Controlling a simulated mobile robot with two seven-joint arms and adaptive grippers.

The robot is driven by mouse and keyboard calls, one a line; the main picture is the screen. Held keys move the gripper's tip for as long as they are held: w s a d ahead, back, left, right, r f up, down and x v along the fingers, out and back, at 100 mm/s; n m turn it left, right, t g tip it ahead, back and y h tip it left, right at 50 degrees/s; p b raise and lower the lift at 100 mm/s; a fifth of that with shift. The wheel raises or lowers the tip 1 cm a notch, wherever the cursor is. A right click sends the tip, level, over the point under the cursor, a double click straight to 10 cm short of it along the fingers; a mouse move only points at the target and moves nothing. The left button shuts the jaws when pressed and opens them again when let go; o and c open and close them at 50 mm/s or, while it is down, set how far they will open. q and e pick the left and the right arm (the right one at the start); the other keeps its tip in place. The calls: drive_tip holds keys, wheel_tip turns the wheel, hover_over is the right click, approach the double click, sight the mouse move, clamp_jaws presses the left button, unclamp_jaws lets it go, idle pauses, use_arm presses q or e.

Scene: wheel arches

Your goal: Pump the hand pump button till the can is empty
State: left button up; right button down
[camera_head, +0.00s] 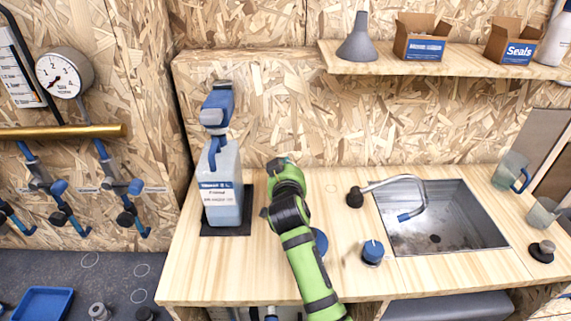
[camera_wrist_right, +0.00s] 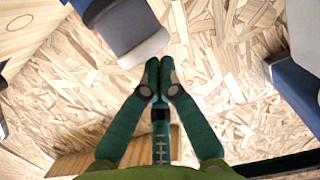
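The can (camera_head: 223,190) is a pale, translucent container with a white and blue label, upright on a dark mat at the left of the counter. Its blue hand pump (camera_head: 217,105) stands on top, with a blue spout hanging down the front. The can's fill level is hard to tell. My right arm reaches over the counter just right of the can, apart from it; its fingertips are hidden in the head view. In the right wrist view my right gripper (camera_wrist_right: 156,75) has its fingers together, with nothing visible between them. My left gripper is not in view.
A sink (camera_head: 440,238) with a curved tap (camera_head: 400,183) is at the right. A blue-topped knob (camera_head: 373,252) stands left of it. A shelf (camera_head: 440,64) above holds a grey funnel (camera_head: 358,40) and boxes. A gauge (camera_head: 64,73) hangs at the left.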

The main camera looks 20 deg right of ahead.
drive_tip(key=shift+s+f+b, duration=0.1)
drive_tip(key=shift+f+b, duration=0.9)
drive_tip(key=shift+f, duration=0.7)
wheel_tip(320, 180, up, 4)
drive_tip(key=p, duration=0.3)
drive_tip(key=shift+p, duration=0.4)
drive_tip(key=shift+r, duration=0.2)
drive_tip(key=shift+a+r+p, duration=0.15)
drive_tip(key=shift+r+p, duration=0.35)
drive_tip(key=shift+r, duration=0.05)
drive_tip(key=shift+w, duration=0.2)
